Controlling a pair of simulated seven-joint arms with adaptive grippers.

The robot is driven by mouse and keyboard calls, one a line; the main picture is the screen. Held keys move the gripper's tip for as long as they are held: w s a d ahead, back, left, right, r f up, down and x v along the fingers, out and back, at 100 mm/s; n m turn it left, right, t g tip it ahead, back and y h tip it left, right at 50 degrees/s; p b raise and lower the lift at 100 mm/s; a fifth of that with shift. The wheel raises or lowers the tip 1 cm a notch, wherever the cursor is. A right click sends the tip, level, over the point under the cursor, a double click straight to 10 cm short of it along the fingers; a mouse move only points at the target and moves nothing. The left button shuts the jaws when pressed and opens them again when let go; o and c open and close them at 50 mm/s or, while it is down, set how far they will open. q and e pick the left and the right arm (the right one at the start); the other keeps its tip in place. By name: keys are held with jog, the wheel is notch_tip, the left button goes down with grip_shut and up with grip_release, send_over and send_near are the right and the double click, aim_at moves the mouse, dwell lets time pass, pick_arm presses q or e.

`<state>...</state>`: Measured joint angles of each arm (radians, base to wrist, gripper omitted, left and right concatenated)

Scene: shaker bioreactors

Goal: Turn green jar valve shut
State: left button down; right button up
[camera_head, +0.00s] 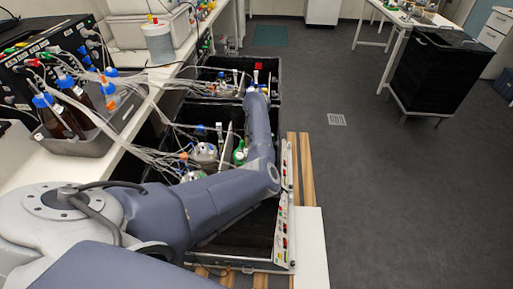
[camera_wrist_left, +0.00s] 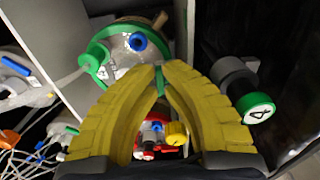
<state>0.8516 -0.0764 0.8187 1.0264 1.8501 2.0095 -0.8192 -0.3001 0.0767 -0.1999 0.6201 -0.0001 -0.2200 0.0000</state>
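In the left wrist view, the jar with a green rim (camera_wrist_left: 100,50) stands beyond my left gripper, with a blue-ringed port on its clear lid. My left gripper (camera_wrist_left: 160,72) has yellow fingers drawn nearly together at the tips. A narrow green valve handle (camera_wrist_left: 160,84) shows between the fingertips, and they appear to pinch it. Which way the valve is turned cannot be told. In the head view, green fittings (camera_head: 240,154) show beside my left arm, which covers part of the shaker and hides its gripper. My right gripper is not in view.
White tubes (camera_head: 150,77) run from the bench to the shaker jars. Open floor (camera_head: 390,190) lies to the right.

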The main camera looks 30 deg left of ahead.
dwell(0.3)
pick_arm(q)
jog(key=c, duration=1.5)
grip_release()
jog(key=shift+n, duration=0.3)
jog(key=n, duration=0.4)
jog(key=shift+a, duration=0.15)
jog(key=n, duration=0.4)
jog(key=shift+s, duration=0.15)
jog(key=n, duration=0.5)
jog(key=shift+s, duration=0.1)
jog(key=shift+n, duration=2)
jog(key=shift+n, duration=0.3)
